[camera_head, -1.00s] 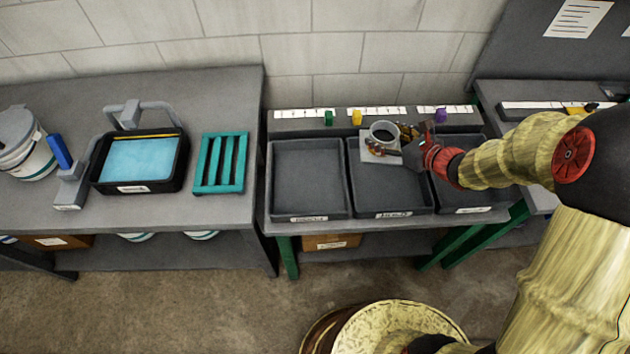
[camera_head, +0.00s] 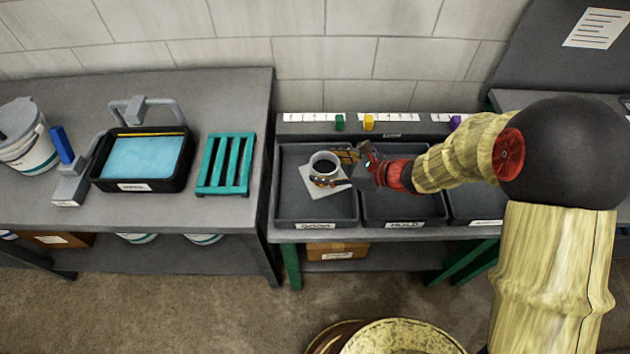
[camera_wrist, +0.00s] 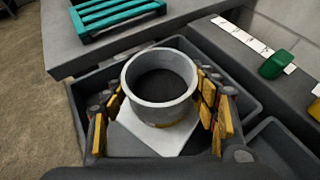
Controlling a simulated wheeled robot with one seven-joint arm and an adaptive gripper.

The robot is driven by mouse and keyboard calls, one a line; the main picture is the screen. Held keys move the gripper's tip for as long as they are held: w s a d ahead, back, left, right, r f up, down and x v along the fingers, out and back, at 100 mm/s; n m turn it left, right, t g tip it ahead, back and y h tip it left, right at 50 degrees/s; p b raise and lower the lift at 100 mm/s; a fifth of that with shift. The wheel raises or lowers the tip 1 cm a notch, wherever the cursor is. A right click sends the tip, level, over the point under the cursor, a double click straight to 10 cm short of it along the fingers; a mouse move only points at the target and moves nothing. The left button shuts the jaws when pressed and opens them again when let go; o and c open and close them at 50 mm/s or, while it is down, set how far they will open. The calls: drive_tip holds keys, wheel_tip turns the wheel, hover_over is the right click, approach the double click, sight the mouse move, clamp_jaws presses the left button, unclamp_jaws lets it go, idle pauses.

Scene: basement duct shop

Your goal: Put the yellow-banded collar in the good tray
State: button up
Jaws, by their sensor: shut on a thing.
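The collar (camera_head: 324,158) is a pale grey ring on a square flange, over the tray labelled GOOD (camera_head: 316,222), the left one of the row. In the wrist view the collar (camera_wrist: 158,85) shows a little yellow low on its side, and its flange spreads below. My gripper (camera_head: 340,170) reaches in from the right and is shut on the collar, with fingers on both sides of the ring; it also shows in the wrist view (camera_wrist: 160,112). I cannot tell whether the flange touches the tray floor. The tray looks otherwise empty.
The tray labelled HOLD (camera_head: 405,205) stands to the right, looking empty, with a third tray (camera_head: 480,205) partly behind my arm. Green (camera_head: 339,122) and yellow (camera_head: 368,122) markers sit on the back ledge. A teal rack (camera_head: 225,165) and a black-rimmed blue basin (camera_head: 145,158) are on the left bench.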

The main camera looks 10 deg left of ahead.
drive_tip(key=a+f+b, duration=0.1)
drive_tip(key=a+f, duration=0.2)
drive_tip(key=shift+f, duration=0.25)
drive_tip(key=shift+w+a+f+b, duration=0.1)
drive_tip(key=shift+f+b, duration=0.7)
drive_tip(key=shift+f, duration=0.8)
drive_tip(key=shift+f, duration=0.15)
drive_tip(key=o, duration=1.3)
